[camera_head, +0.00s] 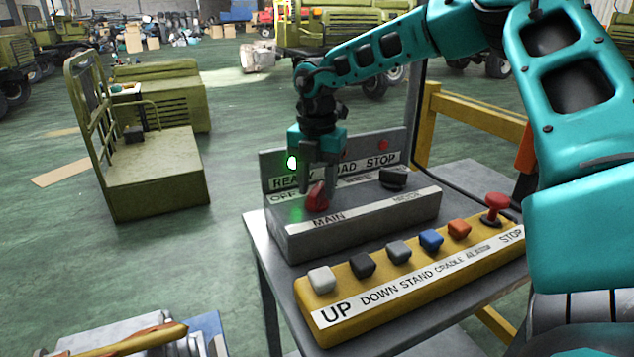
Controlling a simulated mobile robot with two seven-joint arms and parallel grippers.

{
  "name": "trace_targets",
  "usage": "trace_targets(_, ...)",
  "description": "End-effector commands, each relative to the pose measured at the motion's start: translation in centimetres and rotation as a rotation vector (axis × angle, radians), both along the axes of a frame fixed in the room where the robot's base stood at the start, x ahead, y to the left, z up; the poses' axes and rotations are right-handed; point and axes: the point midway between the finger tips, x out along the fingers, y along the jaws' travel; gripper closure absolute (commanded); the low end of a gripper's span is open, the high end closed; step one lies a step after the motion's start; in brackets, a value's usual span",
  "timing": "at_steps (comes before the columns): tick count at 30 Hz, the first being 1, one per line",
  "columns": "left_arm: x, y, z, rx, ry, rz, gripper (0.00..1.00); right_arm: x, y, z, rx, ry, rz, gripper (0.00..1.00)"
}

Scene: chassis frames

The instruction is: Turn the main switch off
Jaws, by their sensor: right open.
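The main switch is a red knob (317,198) on a grey control box (350,220), above a label reading MAIN. The gripper is open. It hides part of the panel labels and part of the OFF marking beside the knob. My left gripper is not in view.
A black knob (393,178) labelled MODE is right of the red one. In front lies a yellow button box (410,290) with several coloured buttons and a red mushroom STOP button (495,204). A yellow rail (470,125) stands behind the table's right side. Open floor (190,260) lies left.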

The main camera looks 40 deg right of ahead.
Motion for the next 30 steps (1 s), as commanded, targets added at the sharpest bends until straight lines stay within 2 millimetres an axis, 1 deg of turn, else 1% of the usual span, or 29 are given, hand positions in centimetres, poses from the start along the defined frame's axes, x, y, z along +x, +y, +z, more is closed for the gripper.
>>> trace_targets(8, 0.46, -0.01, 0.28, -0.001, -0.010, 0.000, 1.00, 0.01, 0.00, -0.11, 0.000, 0.000, 0.000, 0.56)
trace_targets(21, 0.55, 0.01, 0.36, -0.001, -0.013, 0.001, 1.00, 0.01, 0.00, -0.08, 0.000, 0.000, 0.000, 0.98)
trace_targets(22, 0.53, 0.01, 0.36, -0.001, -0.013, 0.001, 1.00, 0.01, 0.00, -0.08, 0.000, 0.000, 0.000, 1.00)
trace_targets(30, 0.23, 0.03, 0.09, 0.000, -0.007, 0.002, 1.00, 0.02, 0.00, -0.10, 0.000, 0.000, 0.007, 1.00)
